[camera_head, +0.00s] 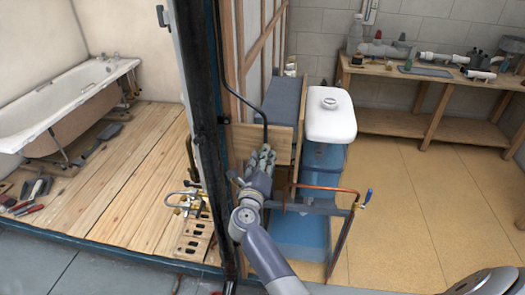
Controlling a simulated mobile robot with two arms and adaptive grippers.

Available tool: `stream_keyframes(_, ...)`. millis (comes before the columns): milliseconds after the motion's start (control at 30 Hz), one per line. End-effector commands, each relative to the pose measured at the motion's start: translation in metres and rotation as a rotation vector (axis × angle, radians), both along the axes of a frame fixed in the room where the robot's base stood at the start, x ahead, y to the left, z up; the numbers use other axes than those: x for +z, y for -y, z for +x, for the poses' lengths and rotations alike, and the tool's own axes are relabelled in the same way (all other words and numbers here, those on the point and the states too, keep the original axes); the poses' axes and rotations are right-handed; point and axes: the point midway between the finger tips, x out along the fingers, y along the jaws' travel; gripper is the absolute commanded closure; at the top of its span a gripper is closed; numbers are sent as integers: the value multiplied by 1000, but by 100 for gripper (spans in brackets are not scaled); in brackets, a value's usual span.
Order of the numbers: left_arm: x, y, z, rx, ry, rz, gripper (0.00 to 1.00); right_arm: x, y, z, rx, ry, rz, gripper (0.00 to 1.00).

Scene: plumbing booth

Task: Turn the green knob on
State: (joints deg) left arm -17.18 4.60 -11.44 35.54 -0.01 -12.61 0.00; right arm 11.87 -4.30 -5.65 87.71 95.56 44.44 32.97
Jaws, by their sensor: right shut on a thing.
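My right gripper (264,156) reaches up from the bottom middle to the wooden framing beside the dark upright post. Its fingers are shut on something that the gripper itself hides. I cannot make out a green knob; it may be behind the fingers. A copper pipe (325,187) runs to the right of my right arm and ends at a valve with a blue lever (368,196). My left gripper is not in view.
The dark post (212,110) stands close on the left of my right arm. Brass fittings (184,203) sit left of it. A white cistern (331,116) stands to the right, with a workbench (420,77) behind. The yellowish floor (410,200) is mostly clear.

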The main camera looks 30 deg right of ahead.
Motion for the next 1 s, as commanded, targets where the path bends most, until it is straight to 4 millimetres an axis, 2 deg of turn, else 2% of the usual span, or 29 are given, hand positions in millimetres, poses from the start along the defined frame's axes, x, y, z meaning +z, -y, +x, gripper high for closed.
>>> stream_keyframes(33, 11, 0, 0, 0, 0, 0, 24, 4, -1, 0, 1, -29, -33, 95)
stream_keyframes(400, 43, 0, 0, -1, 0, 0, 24, 3, -1, 0, 2, -230, -301, 95)
stream_keyframes(700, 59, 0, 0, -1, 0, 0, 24, 1, -1, 0, 2, -343, -453, 95)
stream_keyframes(1000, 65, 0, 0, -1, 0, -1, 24, -1, -1, 1, 2, -393, -522, 95)
